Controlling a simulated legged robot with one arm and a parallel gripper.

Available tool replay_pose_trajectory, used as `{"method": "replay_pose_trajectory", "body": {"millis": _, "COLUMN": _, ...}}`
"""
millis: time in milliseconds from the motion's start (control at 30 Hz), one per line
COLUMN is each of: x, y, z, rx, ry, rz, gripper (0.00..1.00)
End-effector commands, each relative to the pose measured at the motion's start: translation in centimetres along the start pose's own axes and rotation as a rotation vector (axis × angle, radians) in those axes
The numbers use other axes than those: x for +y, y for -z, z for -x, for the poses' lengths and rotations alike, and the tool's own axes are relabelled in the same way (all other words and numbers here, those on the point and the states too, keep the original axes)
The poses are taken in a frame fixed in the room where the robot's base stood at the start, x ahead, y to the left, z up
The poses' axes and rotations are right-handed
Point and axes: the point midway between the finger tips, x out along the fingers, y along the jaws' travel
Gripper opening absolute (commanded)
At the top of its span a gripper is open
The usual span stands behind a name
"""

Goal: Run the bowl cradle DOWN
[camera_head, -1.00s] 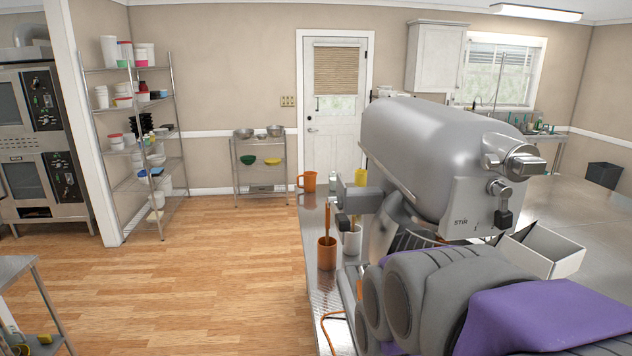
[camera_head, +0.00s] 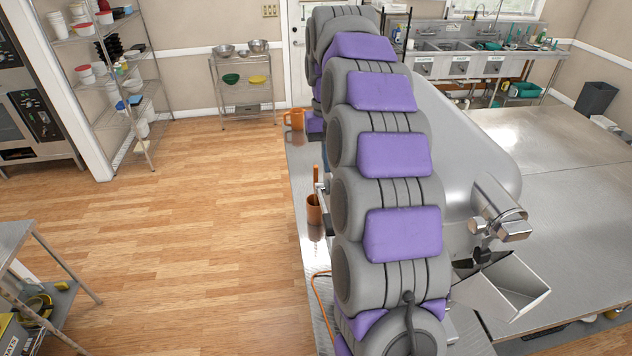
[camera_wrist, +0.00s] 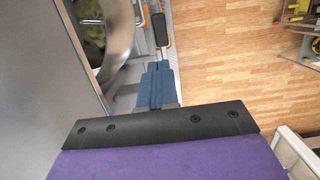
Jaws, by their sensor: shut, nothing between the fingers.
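The large grey stand mixer (camera_head: 465,150) stands on the metal counter, partly behind my arm in the head view. Its bowl and cradle are hidden there by my arm. In the wrist view, a shiny curved metal rim, seemingly the mixer bowl (camera_wrist: 122,45), is at upper left with something brownish-green beyond it. A black grip on a thin rod (camera_wrist: 160,28), seemingly a lever, is at top centre. My gripper (camera_wrist: 160,66) has blue fingers together, with nothing between them. Its tips point toward the black grip, just below it in the picture; I cannot tell whether they touch.
The wooden floor (camera_head: 215,230) to the left is open. A small cart (camera_head: 40,270) stands at lower left.

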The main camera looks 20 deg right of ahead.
Motion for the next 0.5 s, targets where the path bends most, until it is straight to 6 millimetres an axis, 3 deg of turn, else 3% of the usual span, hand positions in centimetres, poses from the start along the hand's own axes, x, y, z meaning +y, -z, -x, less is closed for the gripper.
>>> {"method": "replay_pose_trajectory", "body": {"millis": 167, "x": 0.0, "y": 0.3, "z": 0.2, "rx": 0.004, "ry": -0.001, "rz": -0.009, "gripper": 0.0}}
{"method": "replay_pose_trajectory", "body": {"millis": 500, "x": 0.1, "y": 0.5, "z": -3.6, "rx": -0.005, "ry": 0.001, "rz": -0.008, "gripper": 0.0}}
